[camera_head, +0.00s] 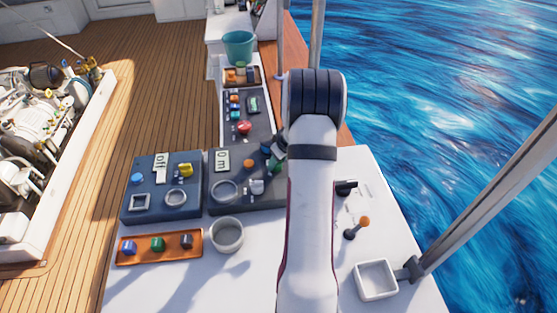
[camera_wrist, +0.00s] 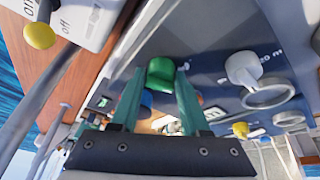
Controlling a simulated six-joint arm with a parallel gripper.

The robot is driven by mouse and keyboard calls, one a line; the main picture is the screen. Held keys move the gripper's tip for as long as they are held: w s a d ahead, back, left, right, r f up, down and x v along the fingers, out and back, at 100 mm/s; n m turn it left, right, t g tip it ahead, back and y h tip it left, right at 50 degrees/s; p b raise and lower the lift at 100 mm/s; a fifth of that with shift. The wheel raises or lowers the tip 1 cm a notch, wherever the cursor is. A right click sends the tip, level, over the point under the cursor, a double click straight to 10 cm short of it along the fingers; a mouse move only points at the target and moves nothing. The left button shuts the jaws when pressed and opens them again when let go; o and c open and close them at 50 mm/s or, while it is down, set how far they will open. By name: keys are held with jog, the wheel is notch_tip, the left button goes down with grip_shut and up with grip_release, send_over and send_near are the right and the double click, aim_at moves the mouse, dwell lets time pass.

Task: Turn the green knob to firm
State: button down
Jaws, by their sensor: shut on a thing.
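The green knob (camera_wrist: 161,74) sits on a dark blue panel (camera_wrist: 215,55). In the wrist view it lies between the tips of the two green-grey fingers of my gripper (camera_wrist: 158,88), which are shut on it. In the head view the green knob (camera_head: 277,166) shows only in part beside my white arm, which hides the right end of the panel. My gripper (camera_head: 278,150) is mostly hidden there by the arm. I cannot read the marks around the green knob, so its setting cannot be told.
A grey-white knob (camera_wrist: 242,68) is beside the green knob. A yellow-tipped lever (camera_wrist: 40,35) is at upper left in the wrist view. An orange-tipped lever (camera_head: 356,228), white square tray (camera_head: 376,279) and round grey cup (camera_head: 227,235) stand on the white counter.

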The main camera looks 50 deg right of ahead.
jog(key=m, duration=0.2)
jog(key=m+g+h, duration=0.1)
jog(key=m, duration=0.1)
jog(key=m+h, duration=0.1)
jog(key=m, duration=0.1)
jog(key=shift+w+a+f+g, duration=0.1)
jog(key=shift+w+a+g, duration=0.1)
jog(key=shift+a+g, duration=0.15)
jog(key=m, duration=0.2)
jog(key=m+g, duration=0.1)
jog(key=m, duration=0.1)
jog(key=m+g+h, duration=0.1)
jog(key=m, duration=0.1)
jog(key=shift+w, duration=0.25)
jog(key=shift+m, duration=0.3)
jog(key=shift+c, duration=2.2)
grip_release()
jog(key=w+v, duration=0.1)
jog(key=v, duration=1.4)
jog(key=shift+s+a+r, duration=0.2)
jog(key=shift+s+r, duration=0.2)
jog(key=shift+s, duration=0.1)
